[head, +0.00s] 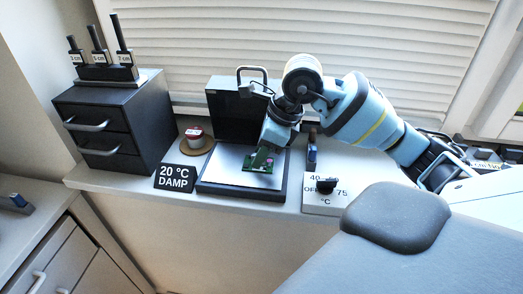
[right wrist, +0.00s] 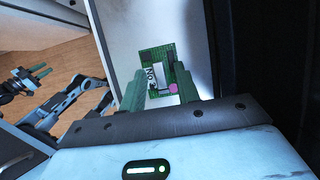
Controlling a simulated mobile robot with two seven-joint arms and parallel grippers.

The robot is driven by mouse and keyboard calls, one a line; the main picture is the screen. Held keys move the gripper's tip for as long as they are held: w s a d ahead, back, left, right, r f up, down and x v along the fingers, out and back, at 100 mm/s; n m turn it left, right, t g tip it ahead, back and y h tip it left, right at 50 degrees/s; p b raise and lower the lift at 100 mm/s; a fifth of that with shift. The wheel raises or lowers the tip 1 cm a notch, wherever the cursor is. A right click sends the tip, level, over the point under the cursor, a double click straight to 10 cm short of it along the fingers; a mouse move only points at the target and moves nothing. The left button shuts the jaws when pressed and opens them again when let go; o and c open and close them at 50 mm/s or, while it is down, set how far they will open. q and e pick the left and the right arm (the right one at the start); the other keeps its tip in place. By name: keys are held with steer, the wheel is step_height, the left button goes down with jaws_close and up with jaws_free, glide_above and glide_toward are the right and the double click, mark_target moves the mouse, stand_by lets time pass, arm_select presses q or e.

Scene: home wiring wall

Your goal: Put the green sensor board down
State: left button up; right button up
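The green sensor board (head: 260,161) is at the tip of my right gripper (head: 268,148), over the pale plate of the open black case (head: 240,184). In the right wrist view the board (right wrist: 158,72) sits between the two green fingers of my right gripper (right wrist: 160,92), which are shut on its edges. The board carries a white label and a pink round part. I cannot tell whether it touches the plate. My left gripper (right wrist: 40,72) shows only in the right wrist view, far to the left, empty, with its fingers apart.
A black sign reading 20 °C DAMP (head: 174,178) stands left of the case. Behind it a red-and-white tub (head: 194,134) rests on a round mat. A dial panel (head: 325,198) and a blue-black tool (head: 312,150) are on the right. A black drawer unit (head: 115,130) stands left.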

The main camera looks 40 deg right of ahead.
steer(key=v, duration=1.2)
steer(key=shift+r+p, duration=0.15)
steer(key=shift+p, duration=0.15)
stand_by(0.6)
